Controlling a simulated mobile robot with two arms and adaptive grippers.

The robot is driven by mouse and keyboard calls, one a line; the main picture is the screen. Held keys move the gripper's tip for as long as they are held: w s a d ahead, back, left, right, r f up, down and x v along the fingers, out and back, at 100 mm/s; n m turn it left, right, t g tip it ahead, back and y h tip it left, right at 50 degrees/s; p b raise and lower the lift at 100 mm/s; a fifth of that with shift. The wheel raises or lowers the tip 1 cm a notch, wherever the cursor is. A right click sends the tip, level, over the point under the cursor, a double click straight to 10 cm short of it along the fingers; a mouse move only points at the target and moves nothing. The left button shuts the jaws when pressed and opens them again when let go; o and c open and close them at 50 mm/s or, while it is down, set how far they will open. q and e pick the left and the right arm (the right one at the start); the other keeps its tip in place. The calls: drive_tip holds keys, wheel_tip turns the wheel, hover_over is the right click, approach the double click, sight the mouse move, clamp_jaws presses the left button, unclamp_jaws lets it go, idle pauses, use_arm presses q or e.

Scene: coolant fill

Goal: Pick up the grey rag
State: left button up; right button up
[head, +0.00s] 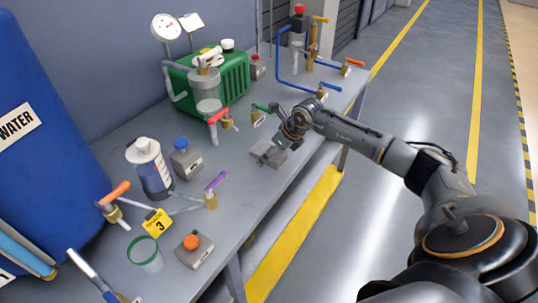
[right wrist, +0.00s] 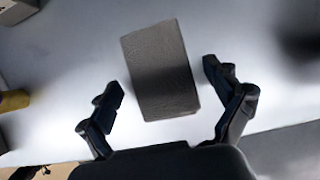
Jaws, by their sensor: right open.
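The grey rag (right wrist: 160,68) lies flat on the grey bench as a folded, roughly rectangular block in the right wrist view. In the head view the rag (head: 264,155) is near the bench's front edge, partly hidden by my right gripper. My right gripper (head: 281,141) is above it. In the right wrist view my right gripper (right wrist: 164,96) is open, with one finger on each side of the rag's near end and visible gaps between. I cannot tell its height above the rag. My left gripper is not in view.
A red-handled valve (head: 218,122) and a green-handled valve (head: 259,111) stand behind the rag. A blue water barrel (head: 45,150) is at left.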

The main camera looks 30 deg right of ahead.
sight(265, 149)
drive_tip(key=c, duration=1.2)
drive_tip(key=shift+c, duration=0.2)
drive_tip(key=shift+r+p, duration=0.3)
drive_tip(key=shift+r, duration=0.1)
wheel_tip(265, 149, up, 3)
drive_tip(key=shift+d+f+b, duration=0.1)
drive_tip(key=shift+f+b, duration=0.1)
drive_tip(key=shift+b, duration=0.6)
drive_tip(key=s+r, duration=0.2)
drive_tip(key=s+a+r+b, duration=0.1)
drive_tip(key=s+r, duration=0.1)
drive_tip(key=r, duration=0.1)
drive_tip(key=shift+s+a+r, duration=0.1)
drive_tip(key=shift+s+r, duration=0.2)
drive_tip(key=s+a+r+b, duration=0.2)
drive_tip(key=s+r, duration=0.2)
drive_tip(key=s, duration=0.5)
drive_tip(key=shift+a+r+b, duration=0.25)
drive_tip(key=shift+a+b, duration=0.05)
